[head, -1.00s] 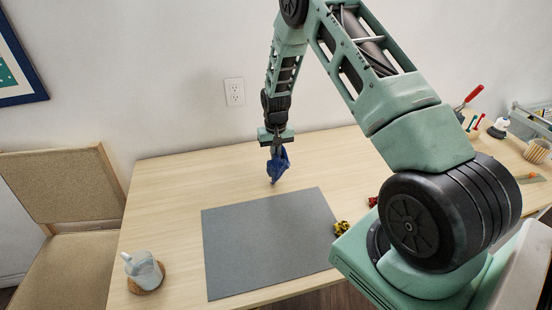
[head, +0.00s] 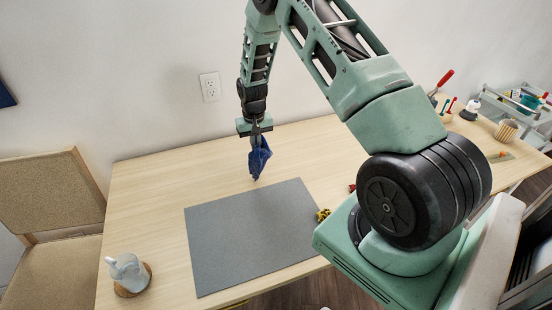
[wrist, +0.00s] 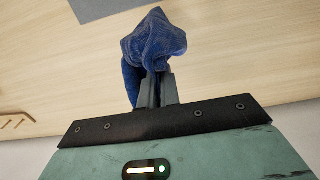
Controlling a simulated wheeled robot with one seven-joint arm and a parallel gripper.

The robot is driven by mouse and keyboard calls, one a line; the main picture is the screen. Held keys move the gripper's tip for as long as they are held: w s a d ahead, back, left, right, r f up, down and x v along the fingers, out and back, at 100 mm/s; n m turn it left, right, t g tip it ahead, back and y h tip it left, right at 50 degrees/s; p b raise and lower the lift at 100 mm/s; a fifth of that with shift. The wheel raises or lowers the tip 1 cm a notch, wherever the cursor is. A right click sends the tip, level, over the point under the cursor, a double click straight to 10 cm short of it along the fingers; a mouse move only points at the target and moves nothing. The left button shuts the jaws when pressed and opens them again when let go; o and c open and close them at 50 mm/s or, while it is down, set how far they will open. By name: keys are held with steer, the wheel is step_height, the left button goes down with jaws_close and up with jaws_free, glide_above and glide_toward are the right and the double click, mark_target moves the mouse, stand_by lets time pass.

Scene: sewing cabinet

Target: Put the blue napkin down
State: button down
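The blue napkin (head: 259,160) hangs bunched from my gripper (head: 256,140) in the head view. It is behind the far edge of the grey mat, over the wooden table. In the wrist view the napkin (wrist: 152,48) is crumpled around the fingertips (wrist: 155,80), which are shut on it. Its lower tip seems close to the table top; I cannot tell whether it touches.
The grey mat (head: 250,235) lies bare on the table (head: 150,210). A watering can (head: 127,270) stands on a round coaster at the front left. Yellow (head: 323,214) and red items lie by the mat's right edge. Tools and a wooden cup (head: 506,130) stand at the right.

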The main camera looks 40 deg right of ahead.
steer(key=s+a+r+p, duration=0.1)
steer(key=s+a, duration=0.4)
steer(key=a, duration=0.6)
steer(key=s+a+r+p, duration=0.2)
steer(key=s+a, duration=0.4)
steer(key=a, duration=0.5)
steer(key=shift+a+r+p, duration=0.15)
steer(key=shift+r+p, duration=0.15)
steer(key=shift+p, duration=0.3)
steer(key=shift+w, duration=0.15)
steer(key=w+n, duration=1.1)
steer(key=n, duration=0.5)
steer(key=s+f, duration=0.2)
steer(key=s, duration=0.1)
steer(key=s+f, duration=0.5)
steer(key=s, duration=0.1)
steer(key=shift+s+f, duration=0.4)
steer(key=s+f, duration=0.4)
steer(key=s, duration=0.1)
steer(key=s+f, duration=0.1)
steer(key=s, duration=0.1)
steer(key=shift+s+a+f, duration=0.2)
steer(key=shift+s+f, duration=0.2)
